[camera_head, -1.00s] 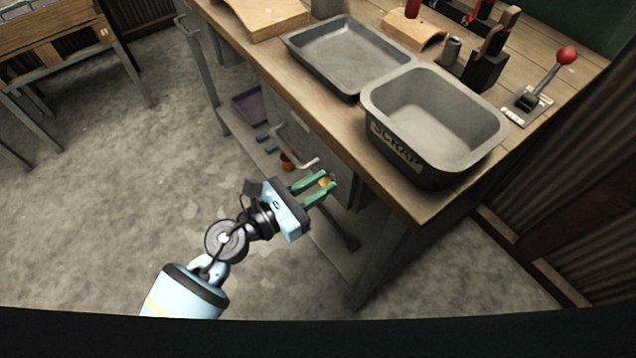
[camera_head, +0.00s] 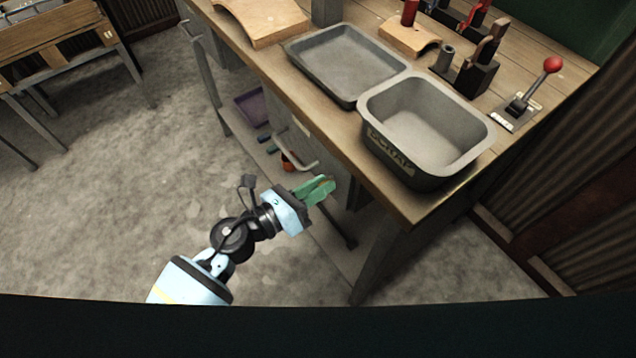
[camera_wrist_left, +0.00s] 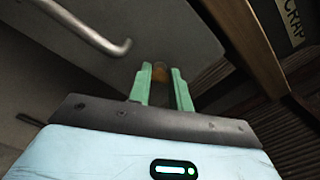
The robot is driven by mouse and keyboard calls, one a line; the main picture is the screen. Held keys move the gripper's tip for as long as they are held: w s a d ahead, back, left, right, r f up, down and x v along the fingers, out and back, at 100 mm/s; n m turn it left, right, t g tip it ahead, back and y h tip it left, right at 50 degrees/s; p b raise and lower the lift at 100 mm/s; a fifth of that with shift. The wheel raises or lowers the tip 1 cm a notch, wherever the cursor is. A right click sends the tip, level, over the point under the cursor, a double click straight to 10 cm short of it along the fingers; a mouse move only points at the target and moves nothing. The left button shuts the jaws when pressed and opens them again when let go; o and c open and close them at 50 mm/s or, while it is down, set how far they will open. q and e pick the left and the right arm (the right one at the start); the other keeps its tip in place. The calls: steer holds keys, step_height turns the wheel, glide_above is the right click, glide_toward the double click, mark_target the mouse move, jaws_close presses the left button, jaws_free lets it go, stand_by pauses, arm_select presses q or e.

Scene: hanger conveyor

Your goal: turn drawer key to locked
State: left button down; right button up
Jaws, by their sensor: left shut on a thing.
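My left gripper (camera_head: 320,189) is at the drawer front below the workbench top, right of the drawer's metal handle (camera_head: 303,163). In the left wrist view the gripper's green fingers (camera_wrist_left: 161,88) are shut on the small brass drawer key (camera_wrist_left: 160,73), which shows dimly between the fingertips. The fingers hide the key in the head view. The grey drawer front (camera_wrist_left: 165,35) fills the upper middle of the wrist view, with the handle (camera_wrist_left: 90,30) at upper left. The key's exact angle cannot be told. My right gripper is not in view.
The workbench edge (camera_head: 345,155) overhangs close to the gripper. On top stand a scrap bin (camera_head: 375,140), a shallow grey tray (camera_head: 300,62) and a red-knobbed lever (camera_head: 552,65). A lower shelf holds a purple tray (camera_head: 250,106). The floor at left is clear.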

arm_select(q)
steer(key=n+p, duration=0.1)
steer(key=n, duration=0.2)
steer(key=shift+r, duration=0.15)
steer(key=n+p, duration=0.2)
steer(key=n, duration=0.4)
steer(key=shift+n+p, duration=0.35)
steer(key=shift+n, duration=0.05)
steer(key=shift+n+p, duration=0.35)
steer(key=shift+n, duration=0.85)
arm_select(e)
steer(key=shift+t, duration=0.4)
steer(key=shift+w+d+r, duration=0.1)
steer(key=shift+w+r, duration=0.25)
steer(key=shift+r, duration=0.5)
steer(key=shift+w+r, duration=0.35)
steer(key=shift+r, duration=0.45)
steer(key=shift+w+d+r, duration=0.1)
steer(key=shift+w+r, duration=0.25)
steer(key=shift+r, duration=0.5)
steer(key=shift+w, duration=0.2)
arm_select(q)
steer(key=c, duration=1.3)
jaws_free()
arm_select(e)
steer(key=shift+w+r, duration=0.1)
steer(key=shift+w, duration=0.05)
arm_select(q)
steer(key=shift+a, duration=0.1)
